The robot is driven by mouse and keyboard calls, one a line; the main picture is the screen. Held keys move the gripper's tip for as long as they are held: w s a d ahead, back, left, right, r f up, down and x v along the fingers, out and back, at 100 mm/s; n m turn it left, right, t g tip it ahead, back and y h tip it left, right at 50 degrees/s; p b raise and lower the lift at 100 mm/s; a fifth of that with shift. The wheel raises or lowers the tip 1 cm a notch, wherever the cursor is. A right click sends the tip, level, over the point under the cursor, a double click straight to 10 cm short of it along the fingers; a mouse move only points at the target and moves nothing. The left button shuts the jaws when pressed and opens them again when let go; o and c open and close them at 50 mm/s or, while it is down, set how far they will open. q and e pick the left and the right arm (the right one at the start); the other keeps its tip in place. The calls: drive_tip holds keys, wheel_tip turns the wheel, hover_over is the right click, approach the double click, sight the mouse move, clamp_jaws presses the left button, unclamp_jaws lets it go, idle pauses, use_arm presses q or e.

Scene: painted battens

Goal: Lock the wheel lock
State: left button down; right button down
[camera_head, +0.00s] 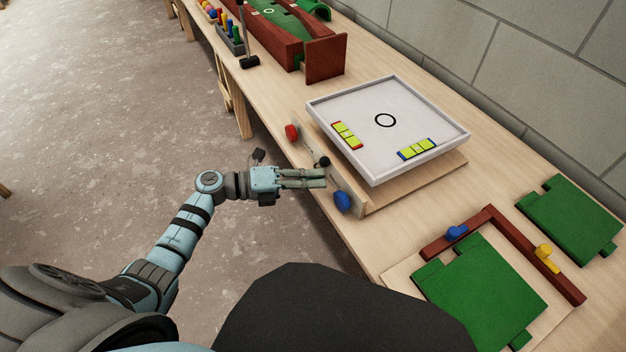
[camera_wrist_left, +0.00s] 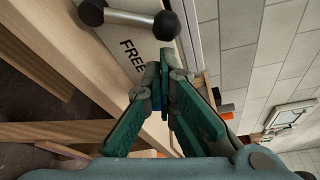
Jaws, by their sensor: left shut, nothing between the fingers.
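A pale panel (camera_head: 345,188) stands along the front of the tilting white board (camera_head: 385,165). A short lever with a black ball end (camera_head: 324,161) sits on the panel. In the left wrist view, this metal lever (camera_wrist_left: 130,17) shows dark ends, and the word FREE (camera_wrist_left: 132,62) is printed below it. A red knob (camera_head: 291,132) and a blue knob (camera_head: 342,201) flank the lever. My left gripper (camera_head: 325,178) is shut and empty, its fingertips at the panel between the lever and the blue knob. Its fingertips (camera_wrist_left: 168,85) are below the lever in the wrist view; contact is unclear.
Yellow blocks (camera_head: 347,136) lie on the white board. Green pieces (camera_head: 480,290) and a dark red L-shaped frame (camera_head: 510,235) lie at the right. A dark red box (camera_head: 325,58) and a black mallet (camera_head: 249,62) are at the far end. The floor before the bench is clear.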

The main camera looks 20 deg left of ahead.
drive_tip(key=shift+w, duration=0.25)
